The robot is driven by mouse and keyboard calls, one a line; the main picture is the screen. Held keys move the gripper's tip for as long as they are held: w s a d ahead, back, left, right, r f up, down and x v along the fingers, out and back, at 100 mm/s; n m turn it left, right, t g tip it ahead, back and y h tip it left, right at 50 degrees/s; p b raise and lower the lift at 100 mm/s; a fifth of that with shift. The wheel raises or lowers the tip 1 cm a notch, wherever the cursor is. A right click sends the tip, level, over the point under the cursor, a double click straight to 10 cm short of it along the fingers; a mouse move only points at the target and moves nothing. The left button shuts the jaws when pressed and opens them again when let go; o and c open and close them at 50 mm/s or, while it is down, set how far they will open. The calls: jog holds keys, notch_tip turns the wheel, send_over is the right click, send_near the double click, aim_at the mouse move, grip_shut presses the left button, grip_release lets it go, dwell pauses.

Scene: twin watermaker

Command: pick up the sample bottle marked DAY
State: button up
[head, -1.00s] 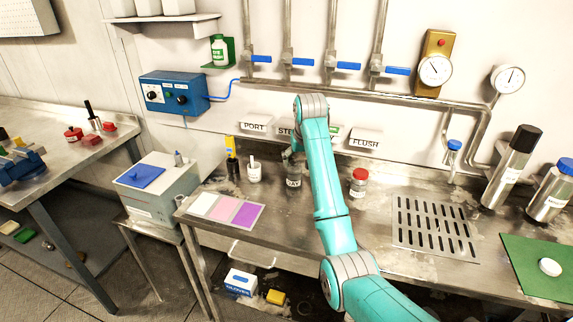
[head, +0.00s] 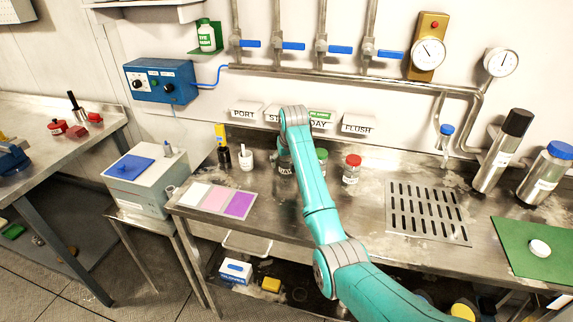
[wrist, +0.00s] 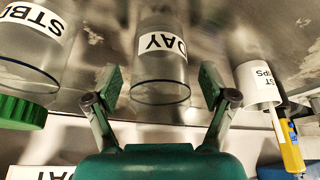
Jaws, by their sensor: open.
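The sample bottle marked DAY (wrist: 160,65) is a clear cylinder with a white label, appearing upside down in the wrist view. No cap shows on it there. My gripper (wrist: 162,84) is open, with one finger on each side of this bottle's near end. I cannot tell whether either finger touches it. In the head view, a clear bottle (head: 285,168) stands on the steel bench, partly hidden by my arm. My gripper is mostly hidden behind the arm there.
A green-capped bottle marked STBD (wrist: 30,50) stands close on the wrist view's left. A white test-strip cup (wrist: 258,85) and yellow meter (wrist: 291,150) are at right. A red-capped bottle (head: 352,170) stands right of my arm. A drain grate (head: 428,212) lies farther right.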

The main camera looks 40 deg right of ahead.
jog(key=shift+w+d+f, duration=0.1)
jog(key=shift+w+f, duration=0.1)
jog(key=shift+f, duration=0.3)
jog(key=c, duration=1.1)
jog(key=shift+r, duration=0.1)
